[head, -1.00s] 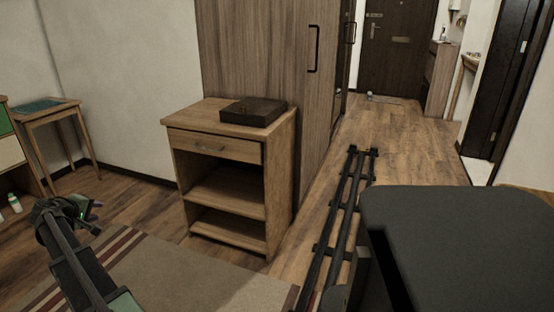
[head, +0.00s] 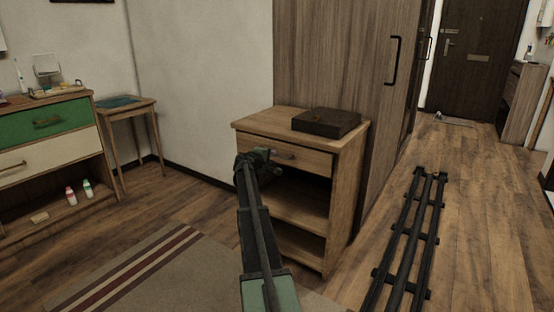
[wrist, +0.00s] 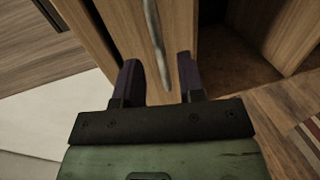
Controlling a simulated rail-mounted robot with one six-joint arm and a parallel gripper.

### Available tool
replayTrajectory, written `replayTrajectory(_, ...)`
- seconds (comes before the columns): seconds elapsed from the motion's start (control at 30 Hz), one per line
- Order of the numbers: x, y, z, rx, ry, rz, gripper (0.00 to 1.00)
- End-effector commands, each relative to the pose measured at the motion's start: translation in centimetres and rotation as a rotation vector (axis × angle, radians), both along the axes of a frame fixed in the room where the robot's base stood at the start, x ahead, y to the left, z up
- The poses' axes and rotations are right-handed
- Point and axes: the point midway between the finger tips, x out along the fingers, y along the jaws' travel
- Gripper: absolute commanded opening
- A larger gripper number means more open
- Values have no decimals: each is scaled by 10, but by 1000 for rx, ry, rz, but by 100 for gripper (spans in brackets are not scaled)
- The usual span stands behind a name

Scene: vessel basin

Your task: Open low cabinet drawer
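The low wooden cabinet (head: 330,225) has one drawer (head: 315,161) at the top above open shelves. The drawer looks shut, and my arm hides its left part. A thin metal handle (head: 286,156) is on its front. My gripper (head: 268,158) is at the drawer front, by the handle. In the wrist view the handle (wrist: 154,35) runs lengthwise between the two dark fingers of my gripper (wrist: 158,68). The fingers are apart, with a gap on both sides of the handle. I cannot tell how deep the handle lies between them.
A dark flat box (head: 326,123) lies on the cabinet top. A tall wardrobe (head: 345,60) stands right behind it. Floor rails (head: 405,245) run to the right. A small side table (head: 128,104) and a green-and-cream dresser (head: 45,135) are at the left. A striped rug (head: 150,275) lies in front.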

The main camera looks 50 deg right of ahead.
Motion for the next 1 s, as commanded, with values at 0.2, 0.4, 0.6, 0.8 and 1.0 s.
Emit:
replayTrajectory(0.2,4,-39,-9,1,0,0,36)
replayTrajectory(0.4,3,-41,-9,1,0,1,36)
replayTrajectory(0.6,3,-40,-9,1,0,1,13)
replayTrajectory(0.8,3,-40,-9,1,0,1,0)
replayTrajectory(1.0,3,-40,-9,1,0,0,0)
